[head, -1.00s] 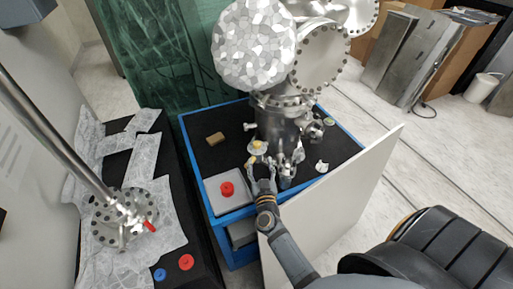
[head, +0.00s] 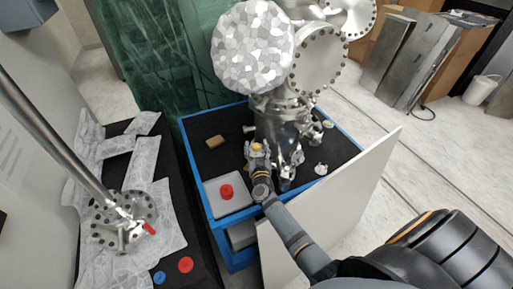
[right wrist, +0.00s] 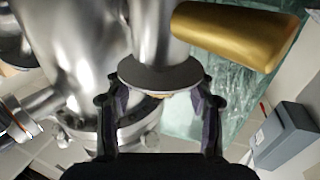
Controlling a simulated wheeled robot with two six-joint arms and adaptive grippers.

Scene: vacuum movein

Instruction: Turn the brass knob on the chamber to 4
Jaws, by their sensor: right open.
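The steel chamber (head: 283,125) stands on the black top of the blue-framed cart. In the head view, the brass knob (head: 257,147) is small, low on the chamber's front, and partly covered by my right gripper (head: 257,158). In the right wrist view, my right gripper (right wrist: 160,103) is open, with its fingers on either side of a grey round disc (right wrist: 160,76). A thick brass-coloured bar (right wrist: 235,32) sticks out to the upper right there. I cannot tell whether the fingers touch anything. No scale numbers are readable. My left gripper is not in view.
A grey box with a red button (head: 227,191) sits at the cart's front left corner. A brown block (head: 215,141) lies behind it. A white panel (head: 340,205) leans along the cart's right side. A black bench with foil and a flange (head: 123,219) stands at left.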

